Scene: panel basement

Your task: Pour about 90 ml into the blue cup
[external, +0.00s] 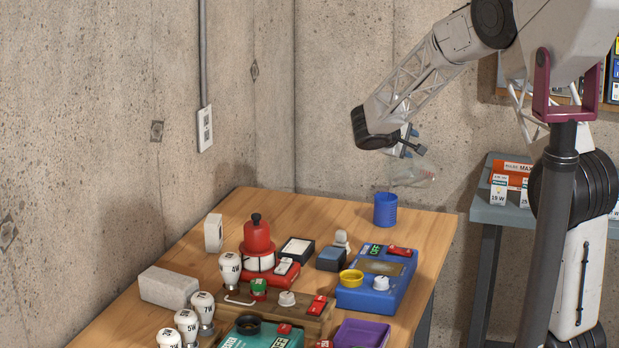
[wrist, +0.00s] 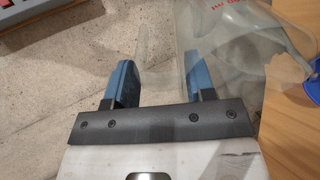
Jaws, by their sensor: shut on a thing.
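The blue cup (external: 385,212) stands upright near the far edge of the wooden table. A clear vessel (external: 414,178) is tilted well over, close above and slightly right of the cup. In the wrist view the clear vessel (wrist: 238,65) shows red print, and a spout-like lip points right toward a blue edge of the cup (wrist: 296,82). My gripper (external: 411,145) is above the vessel and shut on it; its two blue fingers (wrist: 162,78) stand apart with clear material between them. I cannot make out a liquid level or a stream.
A grey shelf (external: 492,214) stands to the right. The wood immediately around the cup is clear.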

